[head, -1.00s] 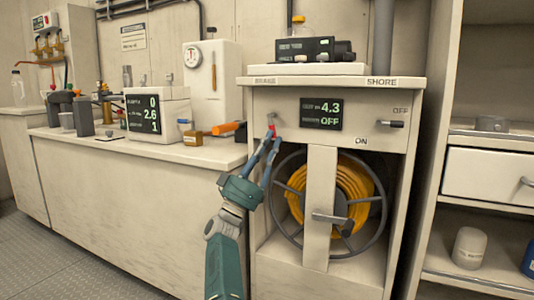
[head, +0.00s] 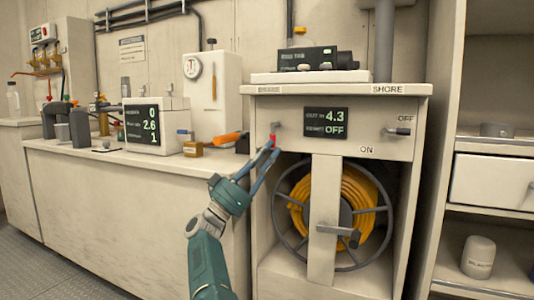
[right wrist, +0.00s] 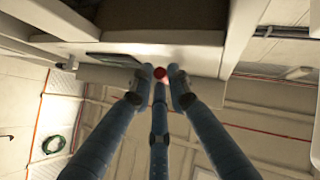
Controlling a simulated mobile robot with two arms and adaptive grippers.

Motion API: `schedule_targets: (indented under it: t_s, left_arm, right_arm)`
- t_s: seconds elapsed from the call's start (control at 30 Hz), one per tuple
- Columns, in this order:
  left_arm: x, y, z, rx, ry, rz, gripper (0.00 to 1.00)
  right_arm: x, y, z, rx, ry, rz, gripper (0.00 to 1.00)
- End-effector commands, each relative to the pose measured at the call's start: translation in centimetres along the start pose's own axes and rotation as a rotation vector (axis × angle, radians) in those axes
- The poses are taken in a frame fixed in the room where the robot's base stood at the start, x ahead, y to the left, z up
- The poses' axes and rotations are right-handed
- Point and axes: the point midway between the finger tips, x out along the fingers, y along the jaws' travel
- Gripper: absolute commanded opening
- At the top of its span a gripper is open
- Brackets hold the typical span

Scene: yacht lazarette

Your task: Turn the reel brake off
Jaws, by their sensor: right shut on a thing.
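A small lever with a red knob (head: 271,138) hangs from the upper left of the reel cabinet's front panel (head: 378,145). My right gripper (head: 270,146) has its fingers together at this knob, shut on it. In the right wrist view the red knob (right wrist: 160,72) sits between the fingertips, close to the panel. A dark display (head: 326,122) on the panel shows 4.3 above and OFF below. The reel (head: 281,222) with yellow hose or cable stands in the open bay beneath. The label above the lever is hard to read. My left gripper is not in view.
Another lever (head: 398,132) sits at the panel's right, between ON and OFF labels. The counter (head: 130,158) at left holds an orange-handled tool (head: 228,138) near the cabinet. Open shelves (head: 482,226) stand at right.

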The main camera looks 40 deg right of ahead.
Motion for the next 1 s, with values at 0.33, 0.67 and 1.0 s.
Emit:
schedule_targets:
  t_s: [0.33, 0.67, 1.0]
  left_arm:
    - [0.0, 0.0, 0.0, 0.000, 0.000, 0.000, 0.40]
    - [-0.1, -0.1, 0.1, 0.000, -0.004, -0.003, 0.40]
    - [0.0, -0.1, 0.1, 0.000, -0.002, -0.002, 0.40]
  right_arm:
    - [0.1, -0.2, 0.1, 0.001, -0.003, -0.006, 0.32]
    - [-2.6, -0.3, 0.0, 0.001, -0.002, -0.010, 0.32]
    - [-9.6, -0.2, 0.1, 0.000, -0.002, -0.009, 0.32]
